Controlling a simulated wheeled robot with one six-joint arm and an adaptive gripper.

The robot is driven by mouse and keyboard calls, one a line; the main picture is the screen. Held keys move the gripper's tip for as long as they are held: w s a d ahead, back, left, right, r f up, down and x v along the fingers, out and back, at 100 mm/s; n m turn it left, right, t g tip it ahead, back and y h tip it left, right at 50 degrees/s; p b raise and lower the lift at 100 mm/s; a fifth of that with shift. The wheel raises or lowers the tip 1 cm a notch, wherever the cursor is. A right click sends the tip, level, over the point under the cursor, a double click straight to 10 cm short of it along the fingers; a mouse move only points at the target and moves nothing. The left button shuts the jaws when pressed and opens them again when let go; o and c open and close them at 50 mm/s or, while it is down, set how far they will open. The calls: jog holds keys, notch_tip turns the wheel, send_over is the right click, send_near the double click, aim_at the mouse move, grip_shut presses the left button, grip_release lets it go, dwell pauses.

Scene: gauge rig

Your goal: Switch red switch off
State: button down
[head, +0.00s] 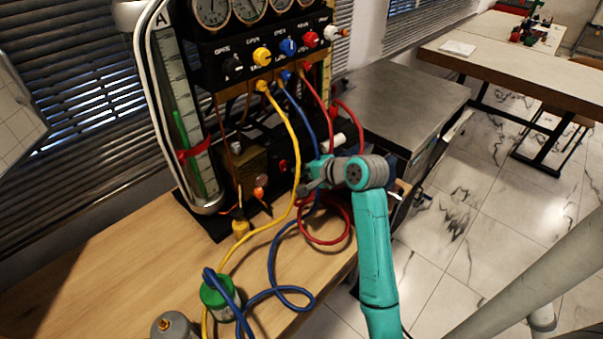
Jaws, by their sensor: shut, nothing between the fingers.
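My gripper (303,190) is in front of the lower right part of the gauge rig, above the wooden table, with its dark fingers pointing left. It is shut and empty. A small red part (283,164) shows on the dark box low in the rig, just above and left of my fingertips. It may be the red switch, but it is too small to tell its position. My gripper looks apart from it. A red knob (310,40) sits on the upper black panel, in a row with black, yellow, blue and white knobs.
Yellow (292,128), blue (272,255) and red (325,242) hoses hang from the panel and loop over the table (130,260) around my gripper. A green-lidded jar (216,295) and a grey canister (172,327) stand at the front. A metal cabinet (400,95) is at the right.

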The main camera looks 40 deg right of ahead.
jog(key=s+r, duration=0.2)
jog(key=s, duration=0.8)
jog(key=shift+d, duration=0.2)
dwell(0.4)
